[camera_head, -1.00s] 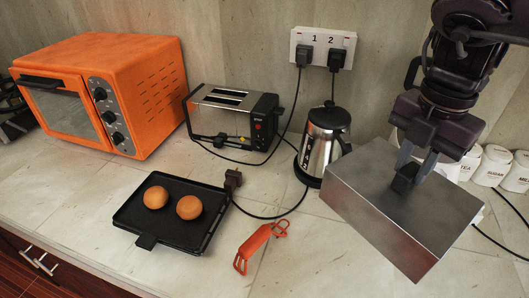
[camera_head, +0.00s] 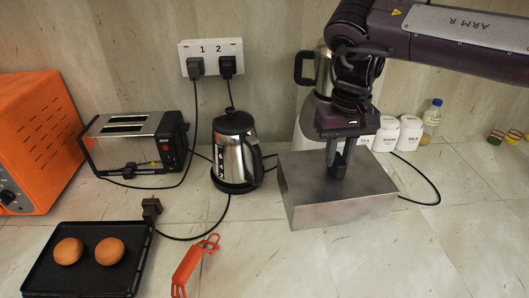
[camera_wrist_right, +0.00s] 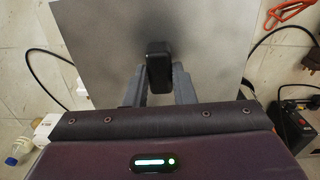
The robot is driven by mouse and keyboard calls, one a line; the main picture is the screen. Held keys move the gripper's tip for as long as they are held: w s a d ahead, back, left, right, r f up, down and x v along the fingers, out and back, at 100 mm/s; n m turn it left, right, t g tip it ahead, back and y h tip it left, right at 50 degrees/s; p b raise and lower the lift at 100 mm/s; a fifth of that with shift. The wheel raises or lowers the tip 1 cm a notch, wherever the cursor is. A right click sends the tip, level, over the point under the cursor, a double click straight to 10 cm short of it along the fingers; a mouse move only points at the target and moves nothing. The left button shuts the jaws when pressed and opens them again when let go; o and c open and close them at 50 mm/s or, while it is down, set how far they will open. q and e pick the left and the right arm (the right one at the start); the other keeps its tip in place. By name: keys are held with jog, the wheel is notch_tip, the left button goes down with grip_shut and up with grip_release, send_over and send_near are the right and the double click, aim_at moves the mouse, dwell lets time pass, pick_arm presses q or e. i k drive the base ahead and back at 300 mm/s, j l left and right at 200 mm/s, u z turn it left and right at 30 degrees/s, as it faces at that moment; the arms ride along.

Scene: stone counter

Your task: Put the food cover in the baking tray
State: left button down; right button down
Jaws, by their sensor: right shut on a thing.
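The food cover (camera_head: 345,208) is a grey metal box with a small black handle on top. My right gripper (camera_head: 338,165) is shut on that handle from above. In the right wrist view the food cover (camera_wrist_right: 105,50) lies beyond the fingers, with the handle between the fingertips (camera_wrist_right: 159,72). Whether its lower rim touches the counter is hard to tell. The black baking tray (camera_head: 130,262) is at the lower left, well left of the cover, with two round brown eggs or buns (camera_head: 68,251) in it. My left gripper is not in view.
An orange tool (camera_head: 188,268) lies between tray and cover. A kettle (camera_head: 238,155) stands left of the cover, with a toaster (camera_head: 135,145) and orange oven (camera_head: 35,140) further left. White canisters (camera_head: 410,133) stand behind right. The front right counter is clear.

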aim_at(91, 257)
jog(key=j+u, duration=0.15)
jog(key=u, duration=0.25)
jog(key=j+u, duration=0.15)
jog(key=u, duration=0.25)
jog(key=j+u, duration=0.15)
jog(key=u, duration=0.2)
jog(key=l+u, duration=0.1)
jog(key=u, duration=0.25)
jog(key=i, duration=0.05)
